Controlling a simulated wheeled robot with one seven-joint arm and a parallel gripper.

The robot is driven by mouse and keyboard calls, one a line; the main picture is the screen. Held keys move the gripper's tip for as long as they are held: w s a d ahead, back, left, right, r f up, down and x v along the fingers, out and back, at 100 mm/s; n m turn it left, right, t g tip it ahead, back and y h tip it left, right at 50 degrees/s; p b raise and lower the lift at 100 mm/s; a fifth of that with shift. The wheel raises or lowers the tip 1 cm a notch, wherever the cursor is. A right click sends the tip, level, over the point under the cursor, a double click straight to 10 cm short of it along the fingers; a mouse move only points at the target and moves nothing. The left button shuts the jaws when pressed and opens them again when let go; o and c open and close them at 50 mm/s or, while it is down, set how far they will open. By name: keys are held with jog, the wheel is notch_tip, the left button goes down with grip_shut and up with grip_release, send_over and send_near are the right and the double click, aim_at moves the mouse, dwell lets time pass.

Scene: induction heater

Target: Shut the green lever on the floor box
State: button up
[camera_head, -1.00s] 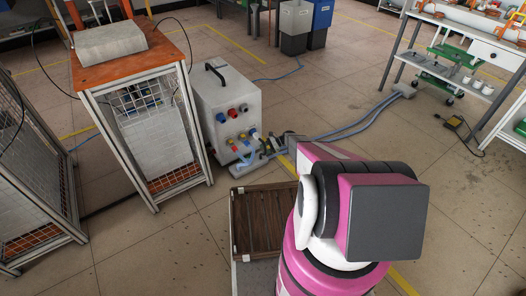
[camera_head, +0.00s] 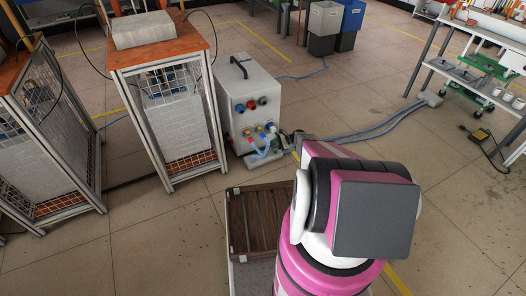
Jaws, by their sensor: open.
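The floor box (camera_head: 248,98) is a light grey cabinet with a black handle on top, standing on the floor left of centre. Its front carries red, blue and dark round fittings, with yellow and blue ones lower down. Pale blue piping (camera_head: 262,146) runs at its foot. I cannot make out the green lever; it is too small to tell or hidden. My pink and black arm reaches from the bottom centre towards the box's lower right side. My gripper is hidden behind the arm, so its distance from the box does not show.
A metal frame stand with an orange top (camera_head: 160,58) and a grey block stands left of the box, another caged stand (camera_head: 50,130) further left. Blue hoses (camera_head: 375,127) cross the floor to the right. A workbench (camera_head: 470,75) is at right.

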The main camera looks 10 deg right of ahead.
aim_at(265, 149)
jog(key=x, duration=0.6)
jog(key=shift+a+f, duration=0.2)
jog(key=shift+a, duration=0.1)
jog(key=shift+c, duration=0.3)
grip_shut()
